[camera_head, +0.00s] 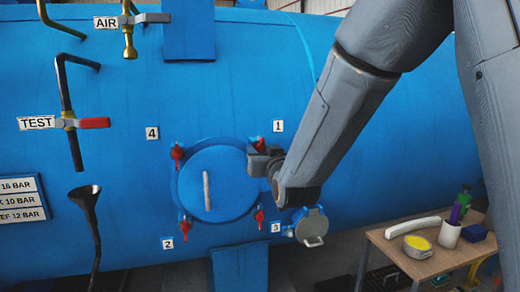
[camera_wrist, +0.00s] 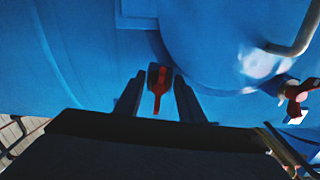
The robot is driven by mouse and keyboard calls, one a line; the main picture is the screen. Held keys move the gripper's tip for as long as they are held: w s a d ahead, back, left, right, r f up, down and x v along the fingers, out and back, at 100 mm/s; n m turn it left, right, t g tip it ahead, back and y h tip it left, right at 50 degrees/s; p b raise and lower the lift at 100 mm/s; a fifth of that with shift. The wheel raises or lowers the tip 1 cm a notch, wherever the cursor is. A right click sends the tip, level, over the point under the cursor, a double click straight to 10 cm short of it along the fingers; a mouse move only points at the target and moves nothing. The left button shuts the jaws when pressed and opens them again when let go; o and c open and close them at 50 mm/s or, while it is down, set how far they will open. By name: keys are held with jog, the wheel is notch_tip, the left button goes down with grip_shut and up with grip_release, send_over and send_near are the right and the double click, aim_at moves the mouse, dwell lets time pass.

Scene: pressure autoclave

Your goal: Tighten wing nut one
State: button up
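Wing nut one (camera_head: 260,145), a red wing nut, is at the upper right of the round blue hatch (camera_head: 231,188), below the label 1 (camera_head: 278,126). My gripper (camera_head: 257,160) is at this nut and hides part of it in the head view. In the wrist view, the red wing nut (camera_wrist: 158,88) stands between the two dark fingers of my gripper (camera_wrist: 159,82). The fingers are apart, one on each side, with narrow gaps to the nut. My gripper looks open, and no firm contact shows.
Other red wing nuts sit at the upper left (camera_head: 177,152), lower left (camera_head: 185,224) and lower right (camera_head: 259,217) of the hatch. A grey round fitting (camera_head: 311,227) is below my arm. A wooden table (camera_head: 425,262) with several items stands at the right.

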jog(key=shift+w+a, duration=0.1)
jog(key=shift+w, duration=0.25)
grip_shut()
